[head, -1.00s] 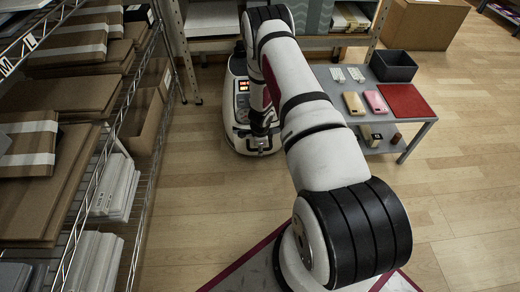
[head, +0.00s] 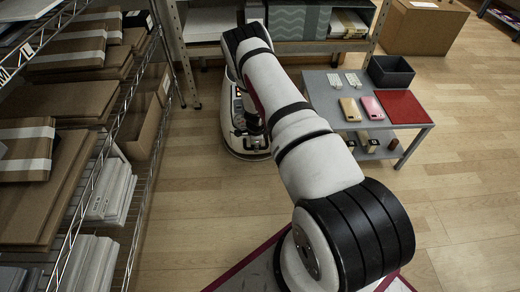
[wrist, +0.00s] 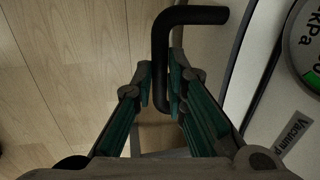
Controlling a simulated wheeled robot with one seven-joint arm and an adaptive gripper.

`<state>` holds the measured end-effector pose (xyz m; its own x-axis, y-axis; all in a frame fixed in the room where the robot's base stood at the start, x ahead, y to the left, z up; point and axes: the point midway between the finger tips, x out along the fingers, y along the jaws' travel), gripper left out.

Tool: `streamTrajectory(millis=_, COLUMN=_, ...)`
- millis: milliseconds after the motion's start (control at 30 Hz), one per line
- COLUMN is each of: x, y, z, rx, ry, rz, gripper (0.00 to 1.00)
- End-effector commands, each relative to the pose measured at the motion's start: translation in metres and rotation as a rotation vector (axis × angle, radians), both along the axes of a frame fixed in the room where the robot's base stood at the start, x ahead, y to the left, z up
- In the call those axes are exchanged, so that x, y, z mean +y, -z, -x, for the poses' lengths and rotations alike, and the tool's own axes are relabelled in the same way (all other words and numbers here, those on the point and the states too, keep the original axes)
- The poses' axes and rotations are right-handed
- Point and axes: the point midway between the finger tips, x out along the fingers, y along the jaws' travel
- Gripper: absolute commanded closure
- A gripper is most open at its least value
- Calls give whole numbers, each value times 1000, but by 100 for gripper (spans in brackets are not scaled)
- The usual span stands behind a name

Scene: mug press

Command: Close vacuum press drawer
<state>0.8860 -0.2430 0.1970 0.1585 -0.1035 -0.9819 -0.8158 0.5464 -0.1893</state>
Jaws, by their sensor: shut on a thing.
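The vacuum press (head: 232,128) is a white rounded machine on the floor in the head view, partly hidden behind my arm. In the wrist view its pale body (wrist: 268,75) fills the right side, with a label starting "Vacuum P" (wrist: 296,138) and a round gauge marked kPa (wrist: 308,45). A black bent handle (wrist: 190,15) runs across and then down between the fingers. My gripper (wrist: 162,85) is shut on the handle's downward bar. I cannot tell how far out the drawer is; my arm hides that side in the head view.
A grey table (head: 323,92) with phones, a red mat (head: 403,107) and a dark bin (head: 390,71) stands right of my arm. A wire shelf (head: 150,175) with cardboard lines the left. A metal shelf (head: 290,47) stands behind the press. Wooden floor between is clear.

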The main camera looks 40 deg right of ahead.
Motion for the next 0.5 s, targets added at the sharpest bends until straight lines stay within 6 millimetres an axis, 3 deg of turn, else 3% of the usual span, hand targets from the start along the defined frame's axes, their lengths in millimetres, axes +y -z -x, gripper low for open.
streamTrajectory(millis=433, x=-3, y=0, z=-11, rx=-1, ry=1, rz=9, gripper=100)
streamTrajectory(millis=467, x=-3, y=0, z=-12, rx=-1, ry=1, rz=9, gripper=85)
streamTrajectory(millis=500, x=-3, y=-1, z=-12, rx=-2, ry=1, rz=10, gripper=76)
